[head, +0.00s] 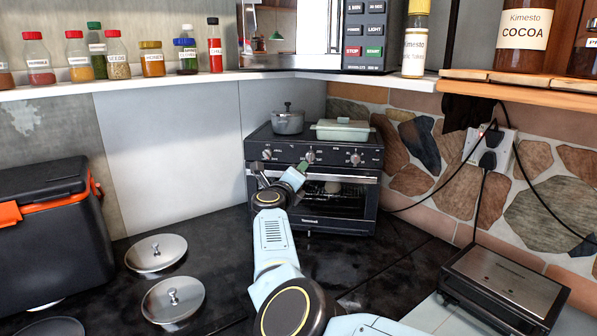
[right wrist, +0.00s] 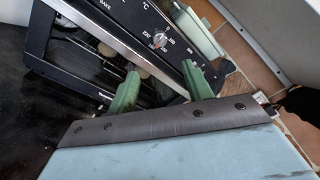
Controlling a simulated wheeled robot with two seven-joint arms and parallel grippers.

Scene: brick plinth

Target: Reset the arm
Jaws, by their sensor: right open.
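My right arm reaches up from the bottom of the head view. Its gripper (head: 301,170) is in front of the black toaster oven (head: 350,153), close to the top of the oven door. In the right wrist view the two green fingers (right wrist: 160,84) are spread apart with nothing held between them. The oven's front, with a knob and its dark opening, lies just beyond the fingers (right wrist: 85,62). I cannot tell whether a finger touches the oven. My left gripper is not in view.
A grey pot (head: 288,121) and a pale green dish (head: 342,130) sit on the oven. Two metal lids (head: 156,252) lie on the black counter, left of my arm. A black box (head: 45,245) stands at left, a metal-topped appliance (head: 510,283) at right. Jars line the shelf (head: 180,83) above.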

